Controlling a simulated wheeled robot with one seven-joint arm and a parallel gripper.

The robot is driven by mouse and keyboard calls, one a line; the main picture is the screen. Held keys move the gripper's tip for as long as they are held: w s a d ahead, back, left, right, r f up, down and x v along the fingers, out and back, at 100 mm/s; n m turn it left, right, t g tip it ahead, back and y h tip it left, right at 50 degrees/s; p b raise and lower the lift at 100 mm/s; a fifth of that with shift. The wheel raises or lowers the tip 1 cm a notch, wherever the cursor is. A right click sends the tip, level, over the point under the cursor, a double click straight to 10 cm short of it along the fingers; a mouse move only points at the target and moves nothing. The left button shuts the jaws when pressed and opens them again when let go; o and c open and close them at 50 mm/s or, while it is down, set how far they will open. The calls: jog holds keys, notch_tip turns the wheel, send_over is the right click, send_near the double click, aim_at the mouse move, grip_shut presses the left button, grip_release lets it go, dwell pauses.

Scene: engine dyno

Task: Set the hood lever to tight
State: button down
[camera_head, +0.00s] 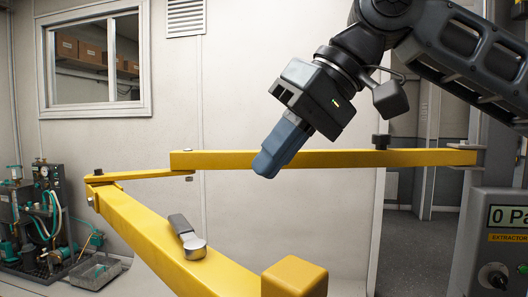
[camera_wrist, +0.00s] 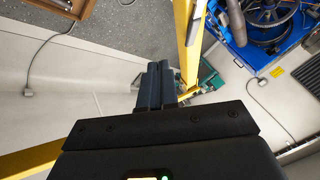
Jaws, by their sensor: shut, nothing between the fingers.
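A small lever (camera_head: 186,235) with a dark grey handle and a round silver hub sits on top of the near yellow boom (camera_head: 150,228). I take it for the hood lever; I see no tight mark on it. Its handle points away from the hub, toward the upper left. My gripper (camera_head: 265,169) is shut and empty, up and to the right of the lever and apart from it. The blue-grey fingers cover part of the far yellow boom (camera_head: 350,158). The shut fingers also show in the wrist view (camera_wrist: 158,75).
The far boom runs from a wall bracket at the right to a joint at the left. A black knob (camera_head: 381,141) stands on it. A yellow end block (camera_head: 294,278) is at the front. A panel with a display (camera_head: 507,217) is at the right, a pump unit (camera_head: 45,215) at the left.

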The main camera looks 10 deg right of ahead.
aim_at(184, 233)
jog(key=a+f+p, duration=0.1)
jog(key=a+f, duration=0.4)
jog(key=a, duration=0.2)
jog(key=shift+s+a+f, duration=0.3)
jog(key=shift+s+a, duration=0.05)
jog(key=shift+a+p, duration=0.3)
jog(key=shift+p, duration=0.35)
jog(key=shift+d, duration=0.1)
